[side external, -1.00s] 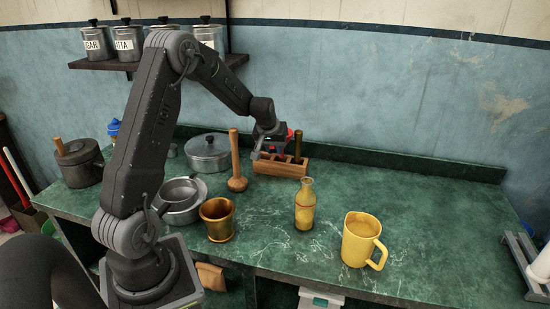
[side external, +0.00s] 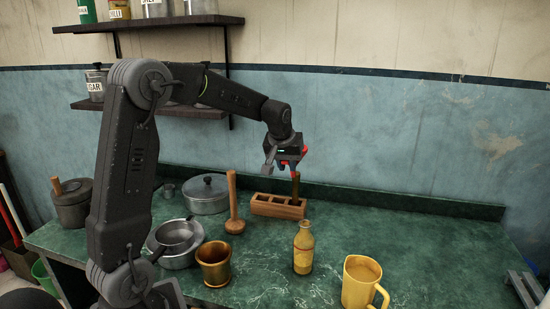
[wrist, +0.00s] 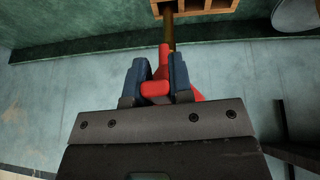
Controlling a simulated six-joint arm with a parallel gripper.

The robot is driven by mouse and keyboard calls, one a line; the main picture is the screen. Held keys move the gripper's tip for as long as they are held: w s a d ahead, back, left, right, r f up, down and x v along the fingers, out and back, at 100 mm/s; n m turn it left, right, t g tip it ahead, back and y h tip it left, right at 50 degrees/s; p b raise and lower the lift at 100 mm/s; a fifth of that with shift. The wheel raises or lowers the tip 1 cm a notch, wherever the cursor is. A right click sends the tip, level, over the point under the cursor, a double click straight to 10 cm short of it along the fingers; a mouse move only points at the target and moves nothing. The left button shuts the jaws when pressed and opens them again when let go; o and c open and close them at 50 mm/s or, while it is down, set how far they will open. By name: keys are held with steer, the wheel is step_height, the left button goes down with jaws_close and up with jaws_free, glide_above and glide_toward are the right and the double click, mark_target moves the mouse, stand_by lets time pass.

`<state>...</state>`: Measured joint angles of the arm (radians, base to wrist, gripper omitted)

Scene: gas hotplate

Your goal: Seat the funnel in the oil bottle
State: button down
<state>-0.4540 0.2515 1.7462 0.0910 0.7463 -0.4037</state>
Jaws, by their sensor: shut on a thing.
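My gripper (side external: 289,165) is shut on a red funnel (side external: 306,160), held in the air above the wooden rack. In the wrist view the funnel (wrist: 155,88) shows between the blue fingertips, its narrow red part pointing toward the rack; much of it is hidden by the gripper. The oil bottle (side external: 303,254) is glass with yellowish contents and a narrow neck. It stands upright on the green counter, in front of the rack and below my gripper, with nothing in its neck.
The wooden rack (side external: 278,207) has several slots; a dark olive stick (side external: 295,190) stands at its right end. A wooden pestle (side external: 233,205), a brass mortar (side external: 213,264) and metal pots (side external: 178,243) stand left of the bottle. A yellow jug (side external: 362,284) stands to its right. The right counter is clear.

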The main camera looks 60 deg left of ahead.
steer(key=s+d, duration=0.3)
steer(key=d, duration=0.6)
steer(key=s+d, duration=0.4)
steer(key=d, duration=0.5)
steer(key=shift+s+f+g+y, duration=0.15)
steer(key=shift+f+g+y, duration=0.1)
steer(key=shift+g+y, duration=0.05)
steer(key=shift+f, duration=0.2)
steer(key=shift+f, duration=2.2)
steer(key=shift+f, duration=0.6)
steer(key=c, duration=0.9)
jaws_free()
steer(key=shift+c, duration=0.2)
